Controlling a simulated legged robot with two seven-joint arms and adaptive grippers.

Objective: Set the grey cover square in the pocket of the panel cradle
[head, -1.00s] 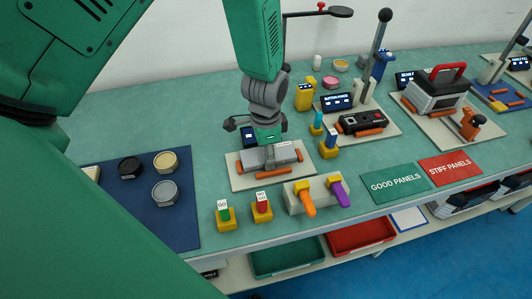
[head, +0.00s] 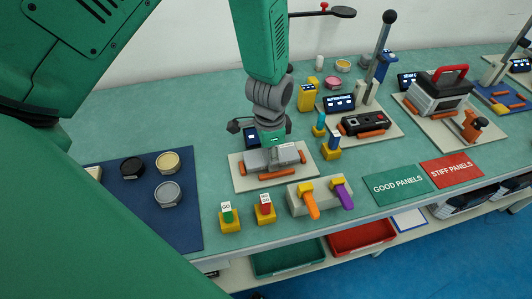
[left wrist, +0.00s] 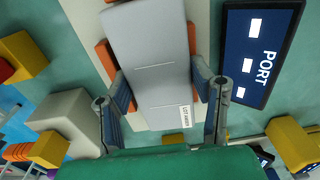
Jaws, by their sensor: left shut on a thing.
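The grey cover (head: 262,160) is a flat grey panel with a small white label (left wrist: 185,116). It lies over the panel cradle (head: 241,182), a pale plate with orange pads along its edges. My left gripper (head: 273,146) comes down from above and is shut on the cover; in the left wrist view the fingers (left wrist: 165,92) sit on both long sides of the cover (left wrist: 146,45). The cover looks roughly in line with the cradle, with orange pads beside it. I cannot tell whether it rests fully in the pocket, whose floor is hidden. My right gripper is not in view.
A display marked PORT (left wrist: 262,50) stands close beside the cradle. Yellow-based GO (head: 229,220) and NO GO (head: 265,212) gauges and a grey block with orange and purple handles (head: 326,207) are in front. A blue mat (head: 140,215) with round tins lies left.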

